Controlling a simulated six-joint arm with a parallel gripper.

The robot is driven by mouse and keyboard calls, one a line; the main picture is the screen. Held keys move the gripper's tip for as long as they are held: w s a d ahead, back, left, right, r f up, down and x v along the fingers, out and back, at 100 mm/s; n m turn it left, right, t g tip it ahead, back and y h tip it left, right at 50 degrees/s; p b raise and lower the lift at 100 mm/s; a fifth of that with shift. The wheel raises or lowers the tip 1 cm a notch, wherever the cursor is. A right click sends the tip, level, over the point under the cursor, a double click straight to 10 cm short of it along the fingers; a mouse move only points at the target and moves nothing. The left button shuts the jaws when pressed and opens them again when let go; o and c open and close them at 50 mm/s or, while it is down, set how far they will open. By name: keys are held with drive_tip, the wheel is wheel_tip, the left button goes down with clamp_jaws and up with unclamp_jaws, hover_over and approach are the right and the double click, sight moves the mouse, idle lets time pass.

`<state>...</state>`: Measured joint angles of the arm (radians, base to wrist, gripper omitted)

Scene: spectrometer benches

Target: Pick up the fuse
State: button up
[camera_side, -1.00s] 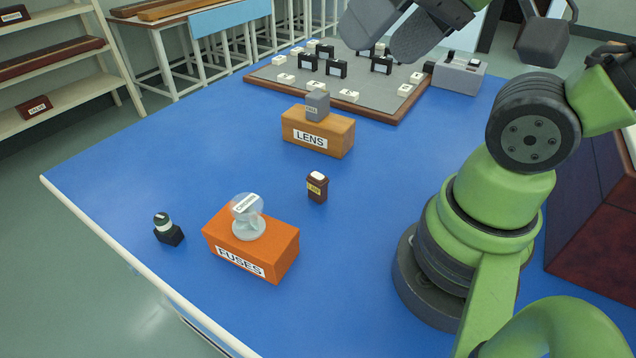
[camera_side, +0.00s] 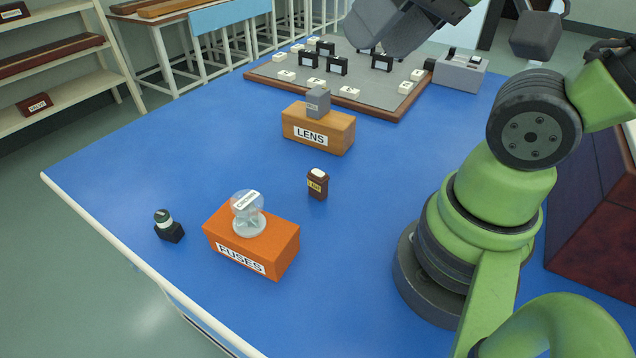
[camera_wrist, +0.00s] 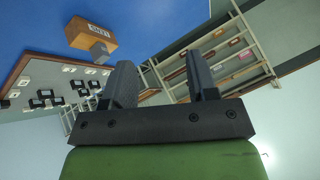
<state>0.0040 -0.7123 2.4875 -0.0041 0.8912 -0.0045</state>
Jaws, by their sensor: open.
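An orange block (camera_side: 250,262) labelled FUSES stands near the front of the blue table. A clear, rounded piece with a white label (camera_side: 248,213) sits on top of it. A small dark brown item with a yellow label (camera_side: 318,184) stands alone to its right and behind. A small black-based item with a pale band (camera_side: 168,227) stands to its left. I cannot tell which item is the fuse. My gripper (camera_side: 372,32) is high at the top of the side view, far from these items. The wrist view shows its two fingers (camera_wrist: 158,62) apart with nothing between them.
A wooden LENS block (camera_side: 325,137) with a grey piece on top stands mid-table, also in the wrist view (camera_wrist: 90,38). Behind it, a grey board (camera_side: 330,93) holds several small mounts. A grey box (camera_side: 459,73) stands behind right. The left table surface is clear.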

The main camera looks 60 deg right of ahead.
drive_tip(key=w+d+f+g, duration=0.2)
drive_tip(key=w+f, duration=0.1)
drive_tip(key=w, duration=0.2)
drive_tip(key=n+g+h, duration=0.2)
drive_tip(key=g, duration=0.3)
hover_over(318, 173)
drive_tip(key=f, duration=1.4)
drive_tip(key=shift+w+f, duration=0.4)
wheel_tip(318, 173, down, 5)
drive_tip(key=shift+f, duration=0.1)
drive_tip(key=f, duration=0.5)
drive_tip(key=shift+s+f, duration=0.3)
drive_tip(key=shift+s, duration=0.05)
clamp_jaws()
